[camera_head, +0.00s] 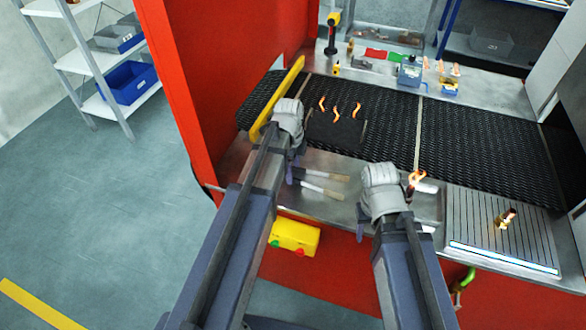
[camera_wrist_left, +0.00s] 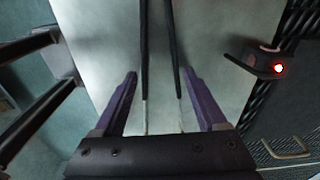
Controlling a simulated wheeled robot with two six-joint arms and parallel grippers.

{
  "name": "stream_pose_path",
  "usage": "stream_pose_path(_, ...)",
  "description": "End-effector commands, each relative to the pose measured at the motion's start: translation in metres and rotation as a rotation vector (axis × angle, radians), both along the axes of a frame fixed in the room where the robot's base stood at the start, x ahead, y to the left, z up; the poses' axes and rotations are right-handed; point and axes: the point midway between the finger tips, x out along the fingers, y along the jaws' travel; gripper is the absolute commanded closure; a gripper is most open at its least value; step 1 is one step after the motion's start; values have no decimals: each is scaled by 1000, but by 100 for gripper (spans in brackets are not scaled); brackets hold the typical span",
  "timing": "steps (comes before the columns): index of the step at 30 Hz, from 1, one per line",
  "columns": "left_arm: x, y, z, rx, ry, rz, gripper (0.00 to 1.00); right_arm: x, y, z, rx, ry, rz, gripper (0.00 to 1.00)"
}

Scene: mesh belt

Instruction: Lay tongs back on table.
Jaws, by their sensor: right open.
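The tongs (camera_head: 325,183) lie on the steel table in front of the belt, with two pale ends pointing right. In the left wrist view, the two dark arms of the tongs (camera_wrist_left: 174,50) run between my purple fingers, with a thin gap visible on each side. My left gripper (camera_wrist_left: 158,76) is open around them, low over the table; it shows in the head view (camera_head: 298,174). My right gripper (camera_head: 366,219) is open near the table's front edge, left of a glowing piece (camera_head: 416,180). Its fingers are partly hidden by my arm.
A grooved tray (camera_head: 470,215) at the right holds another glowing piece (camera_head: 505,218). A yellow box with buttons (camera_head: 295,235) sits on the red front. A red panel (camera_head: 215,80) stands at the left.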

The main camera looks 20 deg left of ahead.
Motion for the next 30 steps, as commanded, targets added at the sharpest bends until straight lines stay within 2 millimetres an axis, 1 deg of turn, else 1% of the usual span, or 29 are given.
stream_pose_path(1, 0, 0, 0, 0, 0, 0, 19, 0, 0, 0, 0, 0, 0, 50)
stream_pose_path(2, 0, 0, 0, 0, 0, 0, 17, 0, 0, 0, 0, 0, 0, 50)
stream_pose_path(10, 0, 0, 0, 0, 0, 0, 17, 0, 0, 1, 0, 0, 0, 50)
stream_pose_path(14, 0, 0, 5, 0, 0, 0, 17, 0, 0, 5, 0, 0, 0, 50)
stream_pose_path(20, 0, 1, 22, 0, 0, 0, 17, 0, 0, 22, 0, 0, 1, 50)
stream_pose_path(30, 0, 3, 68, 0, 0, 0, 17, 0, 0, 68, 0, 0, 2, 50)
